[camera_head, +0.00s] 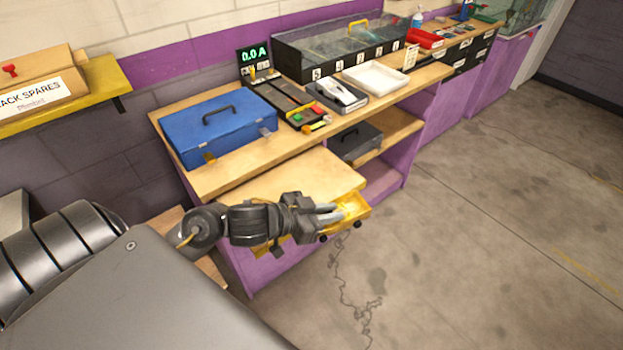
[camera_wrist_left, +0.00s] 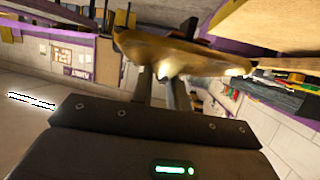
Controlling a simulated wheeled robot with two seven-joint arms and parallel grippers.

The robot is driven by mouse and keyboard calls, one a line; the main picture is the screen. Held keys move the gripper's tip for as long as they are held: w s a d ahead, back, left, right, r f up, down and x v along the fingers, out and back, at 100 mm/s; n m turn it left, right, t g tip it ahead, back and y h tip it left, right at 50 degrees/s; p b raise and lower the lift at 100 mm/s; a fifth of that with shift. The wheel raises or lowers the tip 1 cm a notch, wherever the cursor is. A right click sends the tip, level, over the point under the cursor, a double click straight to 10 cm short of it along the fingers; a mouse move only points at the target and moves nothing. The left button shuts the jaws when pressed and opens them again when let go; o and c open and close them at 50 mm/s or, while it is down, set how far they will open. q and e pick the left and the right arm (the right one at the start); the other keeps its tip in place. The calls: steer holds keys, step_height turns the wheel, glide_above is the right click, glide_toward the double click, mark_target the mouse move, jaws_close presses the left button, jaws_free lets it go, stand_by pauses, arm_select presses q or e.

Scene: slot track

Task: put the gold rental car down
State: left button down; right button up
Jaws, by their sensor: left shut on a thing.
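The gold rental car (camera_head: 354,212) is at the end of my left gripper (camera_head: 330,214), in the head view just beyond the front corner of the low pull-out shelf (camera_head: 290,178). My left gripper is shut on the car. Small dark wheels show on the car's lower side, and it looks tilted. In the left wrist view the car (camera_wrist_left: 185,55) spans the space in front of the two fingers (camera_wrist_left: 160,92). I cannot tell whether the car touches the shelf. My right gripper is not in view.
A blue toolbox (camera_head: 218,130) sits on the bench top, with a small track unit (camera_head: 290,100), a white tray (camera_head: 375,78) and a glass-topped case (camera_head: 340,50) farther along. A dark box (camera_head: 355,141) is on the shelf below. Open floor (camera_head: 480,230) lies right.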

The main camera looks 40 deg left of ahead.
arm_select(q)
steer(key=w+a+r+n+t+y+b, duration=0.15)
steer(key=w+a+r, duration=0.25)
steer(key=w, duration=0.5)
steer(key=w+a+r+n+y+b, duration=0.1)
steer(key=w+a+r+b, duration=0.25)
steer(key=w, duration=0.65)
steer(key=s+a+f, duration=0.3)
steer(key=s, duration=0.1)
steer(key=s+a+f, duration=0.2)
steer(key=s+f, duration=0.1)
steer(key=s+a+f, duration=0.3)
steer(key=s, duration=0.1)
steer(key=shift+s+a+f, duration=0.25)
steer(key=shift+s+a, duration=0.05)
steer(key=shift+a, duration=0.05)
steer(key=shift+f, duration=1.5)
steer(key=shift+b, duration=0.3)
